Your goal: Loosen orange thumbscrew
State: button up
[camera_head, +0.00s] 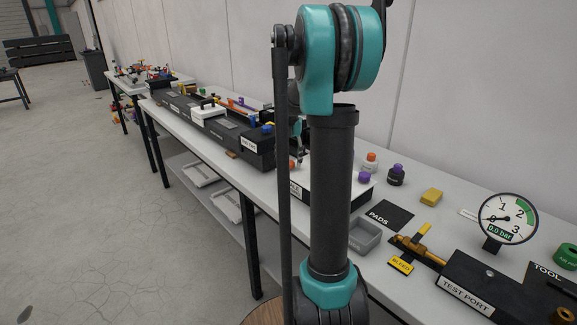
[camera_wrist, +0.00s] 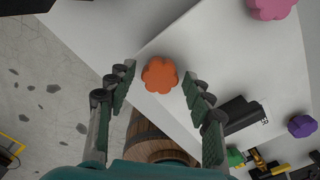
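The orange thumbscrew (camera_wrist: 160,75) is a lobed knob near a corner of a white panel (camera_wrist: 215,60) in the wrist view. My gripper (camera_wrist: 158,82) is open, with one green-padded finger on each side of the knob and a visible gap on both sides. I cannot tell how far above the knob the fingertips are. In the head view my arm hides most of the gripper, and a small orange spot (camera_head: 292,163) shows beside it on the white-topped box.
A pink knob (camera_wrist: 270,8) and a purple knob (camera_wrist: 302,125) also sit on the white panel. In the head view, a grey tray (camera_head: 365,236), a gauge (camera_head: 508,218) and a black test port block (camera_head: 480,285) stand to the right on the bench. A barrel (camera_wrist: 160,138) stands on the floor.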

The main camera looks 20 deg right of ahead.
aim_at(289, 162)
jog(key=shift+r, duration=0.1)
jog(key=shift+r, duration=2.9)
jog(key=shift+r, duration=0.1)
